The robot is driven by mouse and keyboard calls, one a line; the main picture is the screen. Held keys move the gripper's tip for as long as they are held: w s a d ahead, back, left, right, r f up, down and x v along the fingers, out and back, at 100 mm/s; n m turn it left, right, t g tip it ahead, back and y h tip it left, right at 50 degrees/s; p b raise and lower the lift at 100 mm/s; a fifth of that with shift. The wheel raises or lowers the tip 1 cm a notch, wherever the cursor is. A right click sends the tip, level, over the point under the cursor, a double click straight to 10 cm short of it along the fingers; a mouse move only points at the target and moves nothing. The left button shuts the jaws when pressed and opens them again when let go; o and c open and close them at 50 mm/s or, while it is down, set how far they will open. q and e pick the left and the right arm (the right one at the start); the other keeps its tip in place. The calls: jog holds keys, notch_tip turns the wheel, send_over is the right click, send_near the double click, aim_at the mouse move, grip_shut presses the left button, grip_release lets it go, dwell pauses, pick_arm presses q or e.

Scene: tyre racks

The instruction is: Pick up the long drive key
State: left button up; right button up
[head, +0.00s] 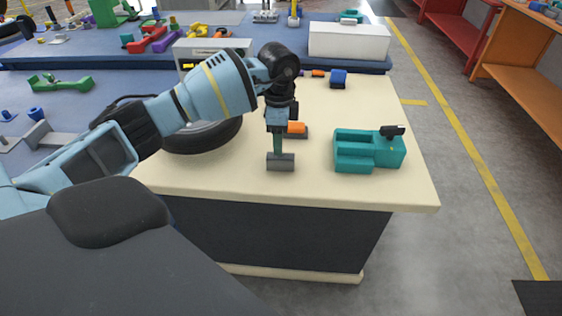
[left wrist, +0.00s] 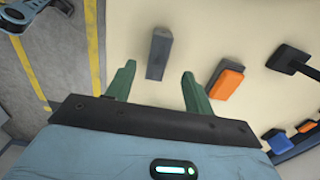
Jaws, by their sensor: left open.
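A grey elongated block (head: 280,162) lies on the cream tabletop near its front edge. It is the likeliest long drive key, but I cannot tell for certain. My left gripper (head: 278,149) points down right above or behind it, with its green fingers open. In the left wrist view the block (left wrist: 159,52) lies just beyond the two spread fingertips (left wrist: 158,71), in line with the gap between them. Nothing is held. From these views I cannot tell how high the fingertips are above the block. My right gripper does not show.
An orange block (head: 297,127) on a dark base stands just behind the gripper. A teal holder (head: 354,151) with a black piece (head: 392,130) is to the right. A blue block (head: 338,78) is farther back. A tyre (head: 205,138) lies left, under my arm.

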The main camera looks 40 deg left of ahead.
aim_at(280, 162)
pick_arm(q)
jog(key=shift+d+f, duration=0.2)
jog(key=shift+f, duration=2.35)
jog(key=c, duration=1.1)
